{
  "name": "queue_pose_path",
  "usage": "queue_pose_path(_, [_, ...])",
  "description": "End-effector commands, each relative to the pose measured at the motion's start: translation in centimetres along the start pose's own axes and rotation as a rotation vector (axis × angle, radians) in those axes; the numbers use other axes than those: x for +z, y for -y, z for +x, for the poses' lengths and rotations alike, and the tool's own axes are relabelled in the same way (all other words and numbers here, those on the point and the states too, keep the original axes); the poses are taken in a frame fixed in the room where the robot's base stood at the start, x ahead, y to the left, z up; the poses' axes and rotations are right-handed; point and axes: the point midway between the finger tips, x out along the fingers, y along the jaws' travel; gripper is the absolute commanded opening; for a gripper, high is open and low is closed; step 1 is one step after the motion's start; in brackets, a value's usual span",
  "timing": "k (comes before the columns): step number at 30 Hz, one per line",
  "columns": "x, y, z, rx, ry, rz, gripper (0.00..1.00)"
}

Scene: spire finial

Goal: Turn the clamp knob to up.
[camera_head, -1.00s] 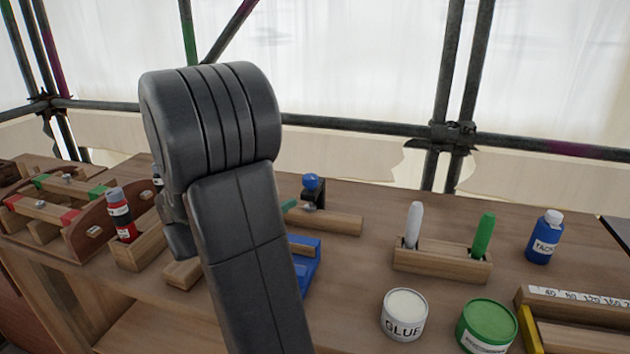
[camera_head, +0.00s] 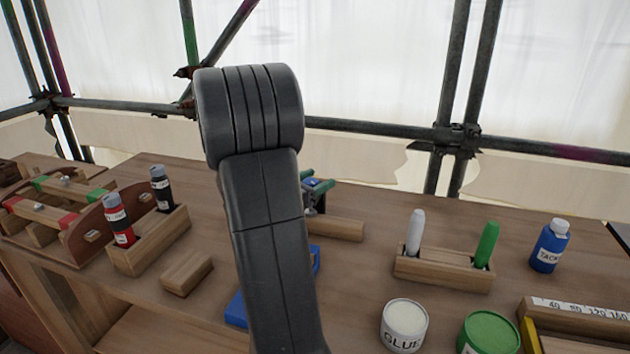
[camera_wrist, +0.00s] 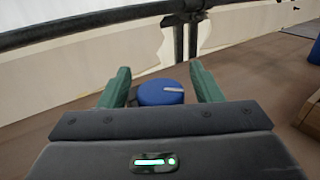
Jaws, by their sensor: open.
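The blue clamp knob (camera_wrist: 160,94) sits between the two green fingers of my gripper (camera_wrist: 159,76) in the wrist view. A pale line on its top points roughly to the right. The fingers are open, one on each side of the knob; I cannot tell whether either touches it. In the head view the knob (camera_head: 312,183) is partly covered by the green fingers, at the back of the bench beside a wooden bar (camera_head: 336,229). My arm hides most of the clamp there.
A wooden holder (camera_head: 443,270) with a grey and a green stick stands to the right, with a blue bottle (camera_head: 548,246) beyond. A glue tub (camera_head: 404,326) and green tub (camera_head: 488,335) are in front. A bottle rack (camera_head: 150,255) and wooden block (camera_head: 187,272) lie left.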

Motion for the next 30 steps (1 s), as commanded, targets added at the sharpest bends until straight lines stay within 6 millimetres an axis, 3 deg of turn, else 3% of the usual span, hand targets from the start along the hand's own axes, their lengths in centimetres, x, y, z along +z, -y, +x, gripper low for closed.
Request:
queue_pose_path(3, [-0.01,0.0,-0.02,0.0,0.0,0.0,0.59])
queue_pose_path(10, [-0.02,0.0,-0.04,0.0,0.0,0.0,0.14])
queue_pose_path(20, [-0.3,-0.03,0.0,0.03,0.0,0.002,0.14])
queue_pose_path(30, [-0.72,-0.17,0.02,0.197,0.002,0.007,0.14])
